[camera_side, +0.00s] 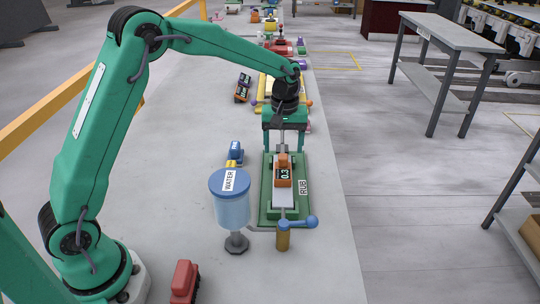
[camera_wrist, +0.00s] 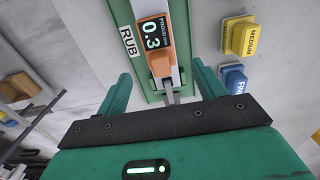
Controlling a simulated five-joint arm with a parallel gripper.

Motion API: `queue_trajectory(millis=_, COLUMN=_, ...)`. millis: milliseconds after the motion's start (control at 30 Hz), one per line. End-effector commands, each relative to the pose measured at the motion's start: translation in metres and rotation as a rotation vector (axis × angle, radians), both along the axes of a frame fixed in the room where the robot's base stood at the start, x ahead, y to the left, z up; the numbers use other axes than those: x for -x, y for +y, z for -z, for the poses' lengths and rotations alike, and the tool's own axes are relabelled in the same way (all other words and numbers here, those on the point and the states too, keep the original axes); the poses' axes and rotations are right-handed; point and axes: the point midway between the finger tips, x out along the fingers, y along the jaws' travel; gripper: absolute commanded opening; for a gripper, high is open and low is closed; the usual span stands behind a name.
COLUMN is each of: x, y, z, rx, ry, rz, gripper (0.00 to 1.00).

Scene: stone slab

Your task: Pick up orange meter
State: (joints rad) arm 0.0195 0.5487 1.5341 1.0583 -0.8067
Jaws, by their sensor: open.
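In the wrist view the meter (camera_wrist: 157,62) lies ahead, between the lines of the two fingers. My gripper (camera_side: 284,150) is open and empty, pointing down over the far part of the tray, just behind and above the meter. The fingers do not appear to touch it. In the wrist view both green fingers of my gripper (camera_wrist: 161,78) show, spread wide.
A blue WATER tank (camera_side: 231,207) stands left of the tray, near a brass post with a blue handle (camera_side: 283,238). Blue (camera_wrist: 233,79) and yellow (camera_wrist: 240,38) blocks sit beside the tray. A red object (camera_side: 184,281) is at the front. More devices line the slab behind.

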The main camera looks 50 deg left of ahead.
Motion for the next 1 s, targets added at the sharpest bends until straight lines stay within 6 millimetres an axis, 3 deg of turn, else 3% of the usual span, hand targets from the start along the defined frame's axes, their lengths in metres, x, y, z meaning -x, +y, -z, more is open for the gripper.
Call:
queue_trajectory(millis=267, x=0.001, y=0.0, z=0.022, rx=0.0, ry=0.003, rz=0.001, gripper=0.69)
queue_trajectory(millis=633, x=0.001, y=0.0, z=0.031, rx=0.0, ry=0.003, rz=0.001, gripper=0.69)
queue_trajectory(millis=1000, x=0.001, y=0.0, z=0.07, rx=0.0, ry=0.003, rz=0.001, gripper=0.69)
